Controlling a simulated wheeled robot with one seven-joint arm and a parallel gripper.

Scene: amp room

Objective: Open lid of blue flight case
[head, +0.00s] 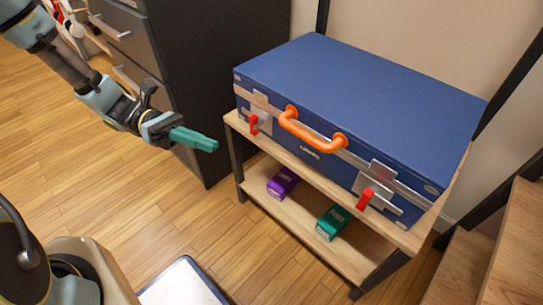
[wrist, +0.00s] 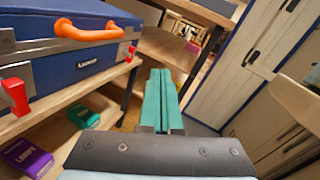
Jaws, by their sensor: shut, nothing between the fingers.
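The blue flight case (head: 355,90) lies on the top board of a wooden shelf unit, and its lid is down. An orange handle (head: 312,131) is on its front, between two metal latches with red levers, the left lever (head: 254,124) and the right lever (head: 366,197). The fingers (wrist: 160,75) also show in the wrist view.
A purple box (head: 283,182) and a green box (head: 332,222) sit on the lower shelf (head: 310,225). A dark drawer cabinet (head: 215,60) stands behind my gripper, left of the shelf. Wooden steps (head: 500,240) are at the right. The floor (head: 120,200) in front is largely clear.

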